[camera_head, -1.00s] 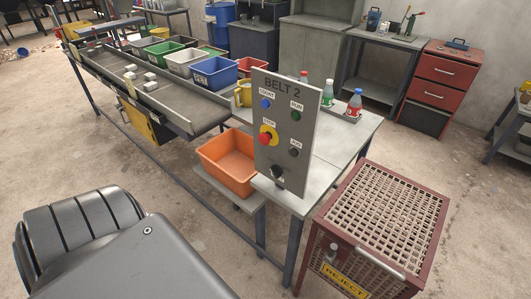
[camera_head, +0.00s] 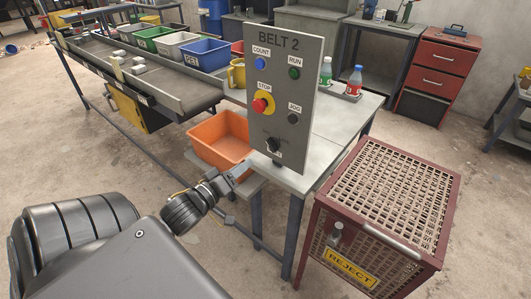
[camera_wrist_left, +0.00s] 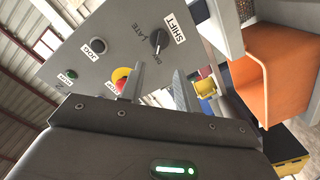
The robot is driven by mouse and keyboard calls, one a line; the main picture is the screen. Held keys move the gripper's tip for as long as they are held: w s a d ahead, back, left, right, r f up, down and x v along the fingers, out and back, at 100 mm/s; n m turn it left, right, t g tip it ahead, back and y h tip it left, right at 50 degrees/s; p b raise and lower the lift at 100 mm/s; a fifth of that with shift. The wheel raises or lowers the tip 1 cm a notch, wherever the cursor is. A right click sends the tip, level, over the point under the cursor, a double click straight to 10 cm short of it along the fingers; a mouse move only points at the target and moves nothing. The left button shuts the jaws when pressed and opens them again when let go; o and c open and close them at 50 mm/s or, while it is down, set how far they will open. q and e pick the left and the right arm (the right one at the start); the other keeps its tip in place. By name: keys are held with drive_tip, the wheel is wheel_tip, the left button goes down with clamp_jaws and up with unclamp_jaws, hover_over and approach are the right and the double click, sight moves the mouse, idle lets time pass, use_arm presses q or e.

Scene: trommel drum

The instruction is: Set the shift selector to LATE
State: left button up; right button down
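The shift selector is a black rotary knob (camera_head: 272,144) low on the grey BELT 2 panel (camera_head: 290,75). In the left wrist view the knob (camera_wrist_left: 158,40) sits among SHIFT, LATE and DAY labels. My right gripper is not in view.
The panel also carries a red stop button on yellow (camera_head: 262,105), a blue COUNT button (camera_head: 261,63), a green RUN button (camera_head: 294,73) and a dark JOG button (camera_head: 293,118). An orange bin (camera_head: 222,138) is close behind my left gripper. A reject cage (camera_head: 390,205) stands right.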

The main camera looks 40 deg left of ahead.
sight(268, 145)
use_arm(q)
drive_tip(key=w+p, duration=0.1)
drive_tip(key=w, duration=0.9)
drive_tip(key=shift+w+a+r, duration=0.1)
drive_tip(key=shift+w, duration=0.3)
drive_tip(key=shift+c, duration=0.4)
